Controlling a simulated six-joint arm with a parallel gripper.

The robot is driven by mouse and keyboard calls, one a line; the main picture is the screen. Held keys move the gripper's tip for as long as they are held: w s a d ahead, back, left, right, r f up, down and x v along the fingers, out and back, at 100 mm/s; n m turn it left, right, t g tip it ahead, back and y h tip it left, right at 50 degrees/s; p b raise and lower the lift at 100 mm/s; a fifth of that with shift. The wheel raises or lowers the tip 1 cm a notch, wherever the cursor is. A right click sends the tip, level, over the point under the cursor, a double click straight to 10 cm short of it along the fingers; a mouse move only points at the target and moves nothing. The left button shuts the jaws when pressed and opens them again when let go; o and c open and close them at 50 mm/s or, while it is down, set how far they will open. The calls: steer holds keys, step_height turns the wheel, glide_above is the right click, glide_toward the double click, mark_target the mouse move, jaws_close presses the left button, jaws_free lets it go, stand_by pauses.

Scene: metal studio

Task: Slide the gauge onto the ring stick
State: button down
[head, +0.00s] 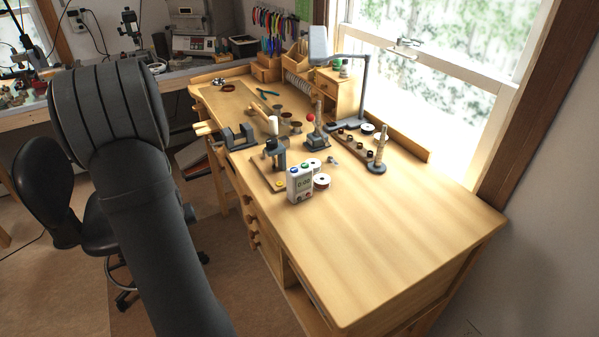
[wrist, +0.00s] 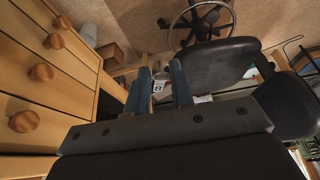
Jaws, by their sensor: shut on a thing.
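The ring stick (head: 380,150) is a light, upright tapered post on a round dark base, on the right half of the bench top in the head view. My gripper (wrist: 163,82) shows only in the wrist view, low beside the bench drawers and away from the stick. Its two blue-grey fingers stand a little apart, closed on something. A small pale patch shows between the fingertips, but I cannot make out its outline against the background. I cannot clearly pick out the gauge elsewhere; most of what is held is hidden or too small.
A grey lamp (head: 360,85) rises behind. The bench's front right is clear. A dark chair (wrist: 215,65) is near my gripper.

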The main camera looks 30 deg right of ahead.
steer(key=shift+r, duration=0.1)
steer(key=w+d+r+m+h, duration=0.1)
steer(key=w+d+r, duration=0.2)
steer(key=d+r, duration=0.35)
steer(key=w+d+r+m, duration=0.1)
steer(key=w+d+r, duration=0.2)
steer(key=d+r, duration=0.35)
step_height(320, 180, up, 20)
steer(key=m+g+h, duration=0.2)
steer(key=m+h, duration=0.1)
steer(key=m, duration=0.7)
glide_above(383, 129)
steer(key=shift+s+a+f, duration=0.15)
steer(key=shift+f, duration=0.65)
steer(key=shift+s+a+f, duration=0.1)
steer(key=shift+f, duration=0.7)
steer(key=shift+s+a+f, duration=0.15)
steer(key=shift+f, duration=0.65)
steer(key=shift+a, duration=0.45)
steer(key=shift+f, duration=0.7)
